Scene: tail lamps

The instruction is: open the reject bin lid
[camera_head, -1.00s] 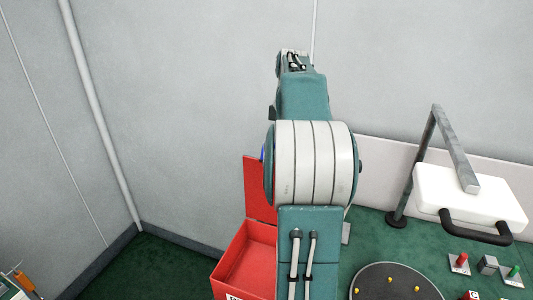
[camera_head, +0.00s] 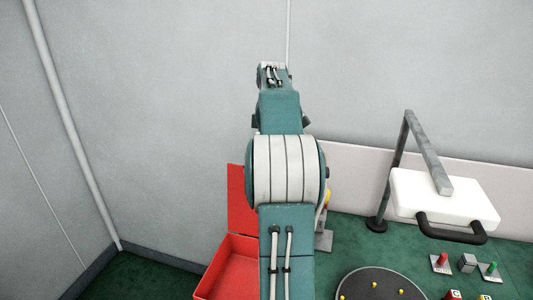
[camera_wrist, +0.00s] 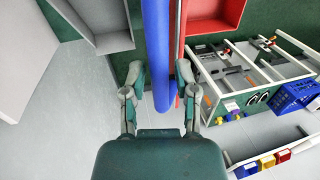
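The red reject bin (camera_head: 225,270) stands on the green surface, partly hidden behind my arm in the head view. Its red lid (camera_head: 240,200) stands roughly upright at the back, so the bin is open at the top. My gripper (camera_wrist: 160,76) is open in the wrist view, its two fingers spread on either side of a long blue bar (camera_wrist: 158,35). A narrow red edge runs beside the bar, which appears to be the lid's handle. I cannot tell whether a finger touches the bar. The head view hides my gripper behind the arm.
To the right are a white block with a black handle (camera_head: 440,205), a dark round plate (camera_head: 380,285) and small coloured buttons (camera_head: 441,262). A yellow-topped grey device (camera_head: 323,230) stands just right of my arm. Grey walls close off the back and left.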

